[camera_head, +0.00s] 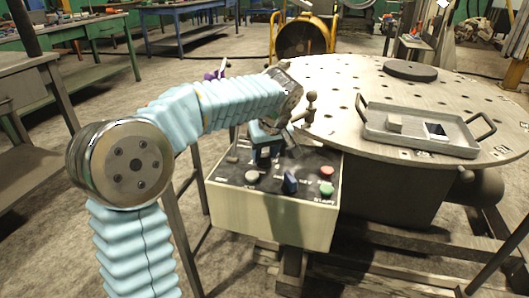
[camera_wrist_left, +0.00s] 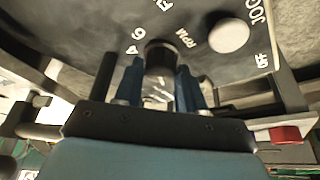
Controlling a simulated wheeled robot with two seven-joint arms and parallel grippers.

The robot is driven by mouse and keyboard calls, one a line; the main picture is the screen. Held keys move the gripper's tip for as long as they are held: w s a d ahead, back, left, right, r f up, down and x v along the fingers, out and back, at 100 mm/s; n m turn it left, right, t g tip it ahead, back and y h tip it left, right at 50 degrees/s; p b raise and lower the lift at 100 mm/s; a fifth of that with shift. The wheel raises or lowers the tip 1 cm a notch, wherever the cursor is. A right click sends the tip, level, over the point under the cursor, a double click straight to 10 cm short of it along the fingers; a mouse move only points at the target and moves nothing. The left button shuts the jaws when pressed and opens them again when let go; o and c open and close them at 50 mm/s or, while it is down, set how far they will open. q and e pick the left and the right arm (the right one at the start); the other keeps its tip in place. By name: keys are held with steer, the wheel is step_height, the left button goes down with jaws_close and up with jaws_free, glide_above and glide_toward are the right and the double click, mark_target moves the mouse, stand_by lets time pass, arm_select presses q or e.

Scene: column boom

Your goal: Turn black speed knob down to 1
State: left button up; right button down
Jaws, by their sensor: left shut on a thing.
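The black speed knob (camera_wrist_left: 158,55) sits between the two blue fingers of my left gripper (camera_wrist_left: 158,78) in the left wrist view. The gripper is shut on it. Its pointer mark cannot be made out; white figures and the letters RPM are printed around it. In the head view my left gripper (camera_head: 264,150) reaches down onto the rear part of the control box's black panel (camera_head: 240,178), and it mostly hides the knob. My right gripper is not in view.
A round perforated table (camera_head: 350,85) with a grey tray (camera_head: 375,127) is behind right.

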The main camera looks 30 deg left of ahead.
arm_select(q)
steer(key=n+g, duration=0.1)
steer(key=n, duration=0.2)
steer(key=shift+w+d+y, duration=0.1)
steer(key=shift+y, duration=0.2)
steer(key=shift+n+g+p, duration=0.4)
steer(key=shift+n+g, duration=0.1)
steer(key=shift+n, duration=0.9)
steer(key=o, duration=1)
steer(key=p+v, duration=0.2)
steer(key=v, duration=1.1)
steer(key=shift+w+d+r, duration=0.15)
steer(key=shift+d+r, duration=0.1)
steer(key=shift+r, duration=0.05)
